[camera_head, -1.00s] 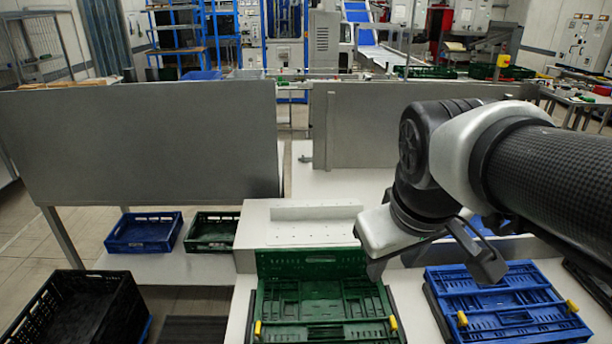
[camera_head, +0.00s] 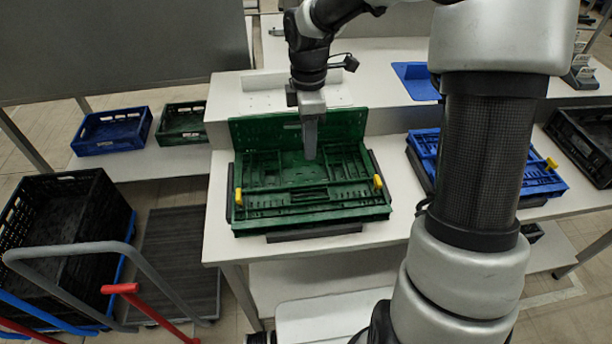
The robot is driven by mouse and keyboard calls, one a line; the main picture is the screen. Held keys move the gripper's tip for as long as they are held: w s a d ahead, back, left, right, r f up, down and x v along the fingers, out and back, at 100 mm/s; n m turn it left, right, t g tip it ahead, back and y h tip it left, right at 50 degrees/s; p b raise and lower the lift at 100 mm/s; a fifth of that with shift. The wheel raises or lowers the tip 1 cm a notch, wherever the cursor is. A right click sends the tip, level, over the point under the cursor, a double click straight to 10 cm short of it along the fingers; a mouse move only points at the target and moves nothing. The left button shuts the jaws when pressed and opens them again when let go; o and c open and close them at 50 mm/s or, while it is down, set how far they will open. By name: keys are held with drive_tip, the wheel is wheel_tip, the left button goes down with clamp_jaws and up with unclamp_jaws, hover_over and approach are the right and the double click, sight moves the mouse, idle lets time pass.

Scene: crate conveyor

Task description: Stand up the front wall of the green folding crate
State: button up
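The green folding crate (camera_head: 310,217) sits on the white table in the middle of the view. Its back wall (camera_head: 262,133) stands upright at the rear. The front wall (camera_head: 312,197) lies folded down inside, and a yellow latch (camera_head: 239,196) shows at the left with another (camera_head: 378,182) at the right. My gripper (camera_head: 310,155) points down over the back middle of the crate, its fingers in front of the back wall. I see the fingers nearly edge-on, so their opening is unclear. I cannot tell whether the tips touch the crate.
A folded blue crate (camera_head: 535,182) lies to the right, partly behind my arm. A black crate (camera_head: 590,140) is at the far right. Small blue (camera_head: 112,131) and green (camera_head: 183,123) crates stand left. A large black crate (camera_head: 70,225) and a cart handle (camera_head: 90,248) are at lower left.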

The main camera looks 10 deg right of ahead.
sight(308, 186)
wheel_tip(308, 186, down, 14)
drive_tip(key=shift+f+b, duration=0.25)
drive_tip(key=shift+b, duration=0.75)
clamp_jaws()
